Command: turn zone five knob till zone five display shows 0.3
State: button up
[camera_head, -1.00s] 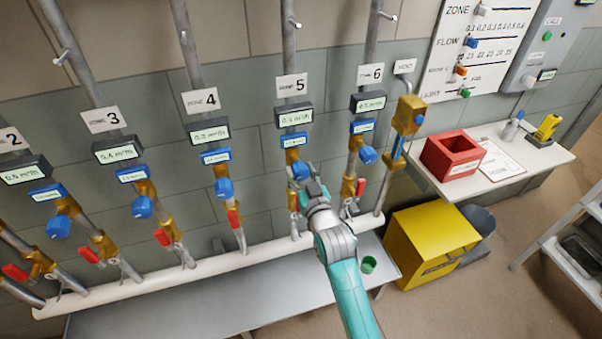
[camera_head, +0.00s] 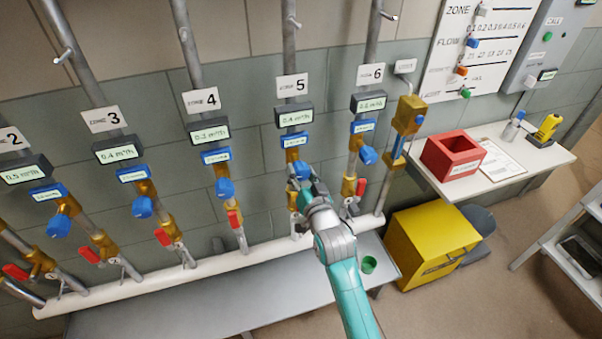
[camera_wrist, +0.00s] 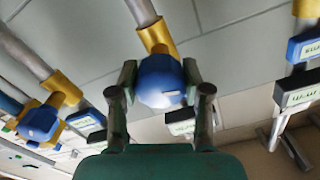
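The zone five knob is a blue knob on a brass valve, between my fingers in the wrist view (camera_wrist: 161,82). In the head view it is partly hidden by my gripper (camera_head: 304,180). My gripper (camera_wrist: 160,85) has one finger on each side of the knob, and both pads appear to touch it. The zone five display (camera_head: 295,116) is a dark box with a pale screen under the "5" sign (camera_head: 292,86). It seems to read 0.4 m³/h, but the digits are small and blurred. A blue label (camera_head: 294,140) sits below it.
The zone 6 knob (camera_head: 368,155) and its red lever (camera_head: 361,186) are close on the right. The zone 4 knob (camera_head: 225,188) is on the left. A white pipe (camera_head: 215,264) and a grey bench (camera_head: 220,295) lie below.

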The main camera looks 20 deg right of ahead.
jog(key=shift+o, duration=1.4)
jog(key=s, duration=1.2)
jog(key=s+f+n+g, duration=0.1)
jog(key=s+f, duration=0.2)
jog(key=s, duration=0.7)
jog(key=s+f+n+g, duration=0.1)
jog(key=s+f, duration=0.2)
jog(key=s, duration=0.7)
jog(key=s+f+n, duration=0.1)
jog(key=s+f, duration=0.2)
jog(key=s, duration=0.8)
jog(key=s+r+n+g, duration=0.1)
jog(key=s+r, duration=0.1)
jog(key=s, duration=0.7)
jog(key=shift+s+r, duration=0.35)
jog(key=shift+r, duration=0.05)
